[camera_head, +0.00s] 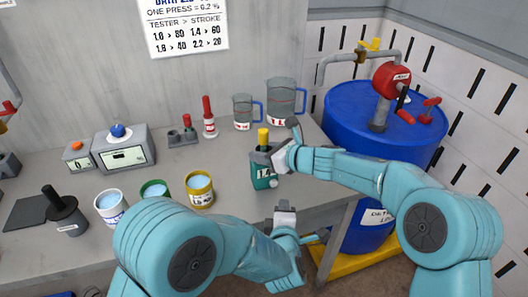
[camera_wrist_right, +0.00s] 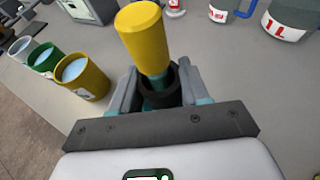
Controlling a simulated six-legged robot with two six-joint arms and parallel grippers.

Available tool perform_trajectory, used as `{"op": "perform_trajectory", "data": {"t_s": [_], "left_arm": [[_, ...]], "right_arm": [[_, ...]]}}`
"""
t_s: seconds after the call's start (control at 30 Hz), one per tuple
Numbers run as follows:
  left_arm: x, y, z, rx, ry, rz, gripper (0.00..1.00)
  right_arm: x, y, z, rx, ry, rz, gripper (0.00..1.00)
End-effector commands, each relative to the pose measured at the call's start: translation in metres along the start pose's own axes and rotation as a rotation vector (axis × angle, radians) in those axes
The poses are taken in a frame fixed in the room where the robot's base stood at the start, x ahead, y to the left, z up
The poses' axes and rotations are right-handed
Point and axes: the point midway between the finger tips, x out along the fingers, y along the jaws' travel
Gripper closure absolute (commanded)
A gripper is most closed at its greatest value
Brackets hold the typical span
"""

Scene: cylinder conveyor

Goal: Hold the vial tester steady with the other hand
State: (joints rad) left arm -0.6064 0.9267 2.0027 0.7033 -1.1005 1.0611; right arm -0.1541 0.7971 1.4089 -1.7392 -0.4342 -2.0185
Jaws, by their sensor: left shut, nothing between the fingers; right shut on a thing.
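A teal device with a yellow top (camera_head: 264,178) and white marks stands upright at the table's front right. I cannot tell for sure whether it or the grey display box with a blue dome (camera_head: 124,151) at the back left is the vial tester. My right gripper (camera_head: 267,157) is shut on the teal device, just below the yellow top. In the right wrist view the yellow top (camera_wrist_right: 140,35) rises from a black collar between the fingers (camera_wrist_right: 157,97). My left gripper (camera_head: 284,207) is shut and empty, below and apart from the device, by the table's front edge.
White, green and yellow cups (camera_head: 200,190) of pale liquid stand left of the device. Two measuring jugs (camera_head: 285,98) and a red-topped bottle (camera_head: 209,118) stand behind. A blue drum (camera_head: 350,105) with a red-fitted pipe is at right. Grey table (camera_head: 232,168) is bare between cups and device.

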Motion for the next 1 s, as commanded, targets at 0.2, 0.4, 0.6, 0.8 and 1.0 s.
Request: {"op": "perform_trajectory", "data": {"t_s": [0.2, 0.4, 0.6, 0.8, 1.0], "left_arm": [[0.000, 0.000, 0.000, 0.000, 0.000, 0.000, 1.00], [0.000, -0.001, 0.000, 0.000, 0.000, 0.000, 1.00], [0.000, 0.000, 0.000, 0.000, 0.000, 0.000, 1.00], [0.000, 0.000, 0.000, 0.000, 0.000, 0.000, 1.00], [0.000, 0.000, 0.000, 0.000, 0.000, 0.000, 1.00]], "right_arm": [[0.002, 0.001, -0.005, 0.001, 0.008, 0.003, 0.25], [0.002, 0.001, -0.005, 0.001, 0.008, 0.003, 0.25], [-0.011, 0.001, -0.004, 0.001, 0.008, 0.002, 0.25], [-0.056, 0.000, -0.002, 0.001, 0.003, -0.002, 0.25], [-0.098, 0.000, -0.001, 0.000, 0.001, -0.001, 0.25]]}}
